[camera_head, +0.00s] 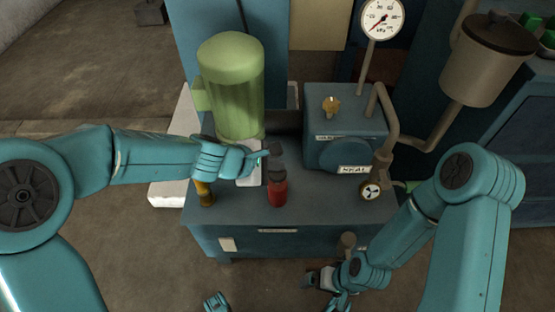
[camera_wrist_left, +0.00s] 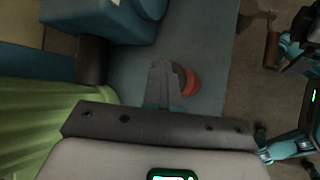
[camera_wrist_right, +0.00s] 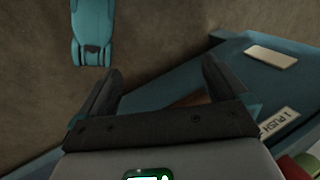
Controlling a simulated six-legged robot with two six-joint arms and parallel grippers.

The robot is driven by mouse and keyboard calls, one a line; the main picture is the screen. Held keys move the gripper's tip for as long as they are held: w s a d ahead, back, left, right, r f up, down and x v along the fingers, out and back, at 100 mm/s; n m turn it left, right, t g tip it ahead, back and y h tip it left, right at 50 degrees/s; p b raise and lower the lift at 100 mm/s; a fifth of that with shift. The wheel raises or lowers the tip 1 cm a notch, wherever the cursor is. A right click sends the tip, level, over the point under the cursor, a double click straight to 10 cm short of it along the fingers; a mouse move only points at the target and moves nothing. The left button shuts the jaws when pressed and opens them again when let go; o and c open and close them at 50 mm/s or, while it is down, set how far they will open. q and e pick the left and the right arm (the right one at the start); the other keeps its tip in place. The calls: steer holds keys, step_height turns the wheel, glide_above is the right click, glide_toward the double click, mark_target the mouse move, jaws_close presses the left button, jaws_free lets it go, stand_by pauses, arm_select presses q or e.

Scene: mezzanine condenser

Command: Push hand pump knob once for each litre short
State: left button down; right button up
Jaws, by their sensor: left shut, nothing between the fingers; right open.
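My left gripper (camera_head: 276,170) is shut and empty at a red cylinder (camera_head: 278,193) on the blue bench top. In the left wrist view its dark fingers (camera_wrist_left: 165,80) overlap the red cylinder (camera_wrist_left: 191,82); I cannot tell whether they touch it. A brown knob (camera_head: 347,241) sticks out at the bench's front; it also shows in the left wrist view (camera_wrist_left: 271,48). I cannot tell which of these is the pump knob. My right gripper (camera_head: 325,284) is open, low in front of the bench. A brown piece (camera_wrist_right: 190,100) shows partly between its fingers (camera_wrist_right: 160,90).
A label reading "1 PUSH" (camera_wrist_right: 278,122) is on the bench. A green ribbed motor (camera_head: 232,90), an amber-yellow piece (camera_head: 205,193), a blue box (camera_head: 345,120) with a yellow knob (camera_head: 331,106), pipes and a dial gauge (camera_head: 383,18) crowd the top. Floor is open in front.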

mark_target(275, 174)
arm_select(q)
steer(key=shift+r+p, duration=1.65)
steer(key=shift+r, duration=0.35)
step_height(275, 174, up, 5)
steer(key=p, duration=0.4)
steer(key=shift+p, duration=0.35)
stand_by(1.2)
